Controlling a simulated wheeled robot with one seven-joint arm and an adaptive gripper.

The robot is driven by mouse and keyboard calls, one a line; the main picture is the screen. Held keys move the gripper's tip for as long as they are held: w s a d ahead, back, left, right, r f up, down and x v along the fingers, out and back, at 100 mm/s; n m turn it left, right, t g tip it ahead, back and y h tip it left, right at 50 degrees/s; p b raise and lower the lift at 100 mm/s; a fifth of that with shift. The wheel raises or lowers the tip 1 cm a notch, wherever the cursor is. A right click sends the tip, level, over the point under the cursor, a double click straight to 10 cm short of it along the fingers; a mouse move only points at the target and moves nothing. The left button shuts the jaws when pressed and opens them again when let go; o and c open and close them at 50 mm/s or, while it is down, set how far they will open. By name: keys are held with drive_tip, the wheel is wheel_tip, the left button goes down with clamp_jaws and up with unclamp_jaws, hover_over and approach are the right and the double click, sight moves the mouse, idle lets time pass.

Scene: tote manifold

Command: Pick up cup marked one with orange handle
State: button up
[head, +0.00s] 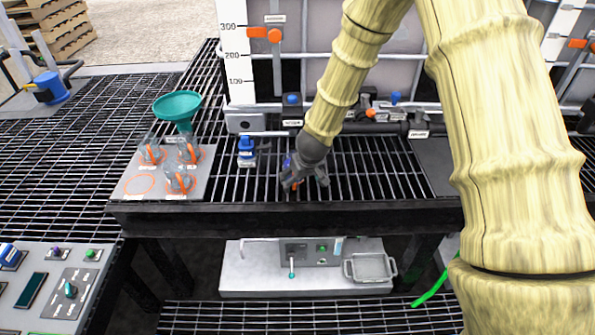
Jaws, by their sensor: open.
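Three clear cups with orange handles stand on a grey plate at the left of the grated bench: one back left (151,153), one back right (189,151), one front right (180,183). Their markings are too small to read, so I cannot tell which is marked one. The plate (117,190) has an empty orange ring at its front left. My gripper (305,184) is open, pointing down low over the grating, well to the right of the plate. A small patch of orange shows between its fingers; I cannot tell what it belongs to.
A teal funnel (177,105) rises behind the cups. A small blue-topped fitting (246,150) stands between plate and gripper. A white tank with gauge scales (238,60) and a pipe manifold lies behind. The bench front edge (290,219) runs below.

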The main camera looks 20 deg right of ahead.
drive_tip(key=w+p, duration=0.1)
drive_tip(key=w, duration=0.4)
drive_tip(key=shift+a, duration=0.15)
drive_tip(key=shift+w+f+p, duration=0.15)
drive_tip(key=shift+f+p, duration=0.15)
drive_tip(key=shift+f, duration=0.3)
drive_tip(key=shift+c, duration=0.4)
drive_tip(key=c, duration=1.2)
drive_tip(key=shift+c, duration=0.5)
drive_tip(key=shift+r, duration=0.1)
